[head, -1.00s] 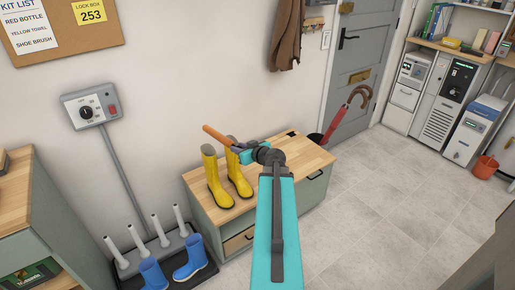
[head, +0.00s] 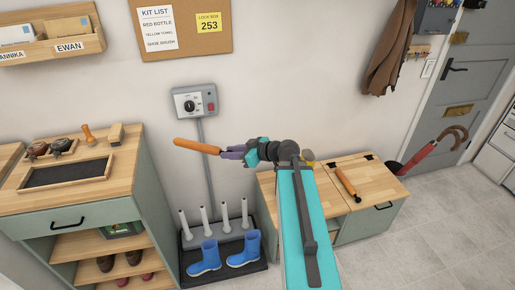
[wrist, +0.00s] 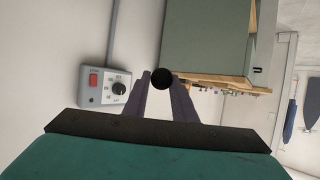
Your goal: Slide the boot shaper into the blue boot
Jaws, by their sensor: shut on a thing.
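My gripper (head: 230,153) is shut on an orange-brown rod, the boot shaper (head: 196,146), which points left and lies nearly level in the air. In the wrist view its round black end (wrist: 162,79) sits between my gripper's fingertips (wrist: 163,84). Two blue boots stand upright on a black tray in the head view, a left one (head: 205,258) and a right one (head: 243,250). The boot shaper is above and apart from both. The boots' insides are hard to make out.
White dryer pegs (head: 224,216) rise behind the blue boots, under a wall control box (head: 195,102). A similar orange rod (head: 347,182) lies on the wooden bench (head: 373,170). A cabinet (head: 103,190) stands at left.

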